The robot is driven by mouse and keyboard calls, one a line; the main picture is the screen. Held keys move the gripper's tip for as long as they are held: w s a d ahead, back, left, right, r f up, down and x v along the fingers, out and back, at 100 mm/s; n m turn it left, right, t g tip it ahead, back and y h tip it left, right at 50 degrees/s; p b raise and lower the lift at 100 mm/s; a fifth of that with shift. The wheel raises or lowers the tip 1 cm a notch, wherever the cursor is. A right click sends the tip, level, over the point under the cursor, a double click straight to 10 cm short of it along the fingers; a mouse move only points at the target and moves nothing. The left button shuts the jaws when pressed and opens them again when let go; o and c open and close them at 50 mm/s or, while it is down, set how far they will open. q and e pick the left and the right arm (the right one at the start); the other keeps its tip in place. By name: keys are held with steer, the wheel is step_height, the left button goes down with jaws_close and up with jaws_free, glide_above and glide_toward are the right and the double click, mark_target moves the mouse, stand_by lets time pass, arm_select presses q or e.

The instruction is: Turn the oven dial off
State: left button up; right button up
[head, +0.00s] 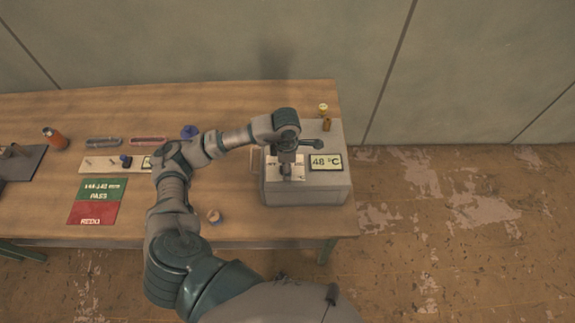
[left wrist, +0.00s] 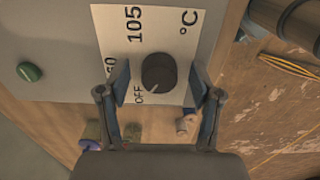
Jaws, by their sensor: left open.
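The oven is a grey box (head: 305,194) at the right end of the table, with a lit display (head: 326,161) reading 48 °C. Its black round dial (left wrist: 158,72) sits on a white label (left wrist: 115,25) marked OFF, 105 and °C in the left wrist view; another number is partly covered. The dial's pointer direction is too unclear to tell. My left gripper (left wrist: 161,84) is open, with one finger on each side of the dial and visible gaps to it. In the head view my left gripper (head: 287,174) is over the oven's label and hides the dial. My right gripper is out of view.
A green round button (left wrist: 30,72) is on the oven panel. Small brass-coloured pieces (head: 325,116) stand on the oven's back edge. Left on the table are an orange bottle (head: 55,139), coloured trays, a blue item (head: 189,131) and green PASS and red REDO mats (head: 95,200).

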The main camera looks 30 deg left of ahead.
arm_select(q)
step_height(320, 180, up, 12)
steer(key=shift+w+d, duration=0.15)
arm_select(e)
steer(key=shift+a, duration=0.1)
arm_select(q)
steer(key=shift+a+f, duration=0.2)
steer(key=shift+a, duration=0.05)
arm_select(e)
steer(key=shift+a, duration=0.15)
